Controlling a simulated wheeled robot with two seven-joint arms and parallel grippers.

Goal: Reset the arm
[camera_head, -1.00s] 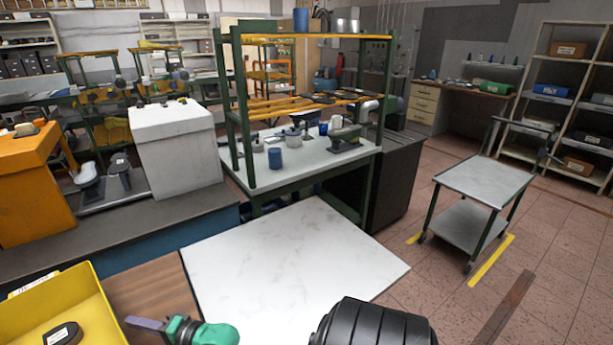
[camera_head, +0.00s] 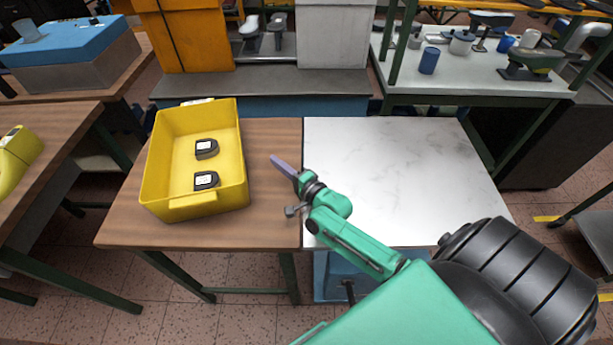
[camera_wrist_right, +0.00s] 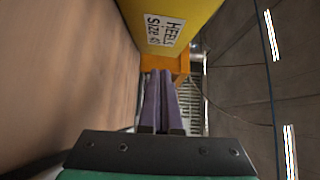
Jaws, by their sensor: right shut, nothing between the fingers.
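My right gripper (camera_head: 275,159) is in the middle of the head view, its purple fingers pointing to the upper left. It is just right of the yellow bin (camera_head: 174,207) and apart from it, above the brown and white worktop. In the right wrist view the purple fingers (camera_wrist_right: 160,74) lie together with nothing between them. The bin shows there too, with its label (camera_wrist_right: 164,31) reading "HEELS SIZE" and a number. Two dark heel pieces with white labels, a far one (camera_head: 206,149) and a near one (camera_head: 206,180), lie in the bin. My left gripper is out of view.
The white marble-like top (camera_head: 400,170) right of the gripper is bare. The wooden top (camera_head: 270,215) is clear around the bin. A grey ledge (camera_head: 262,82) and a green-legged bench (camera_head: 465,75) with tools stand behind. Another wooden table (camera_head: 45,150) is at the left.

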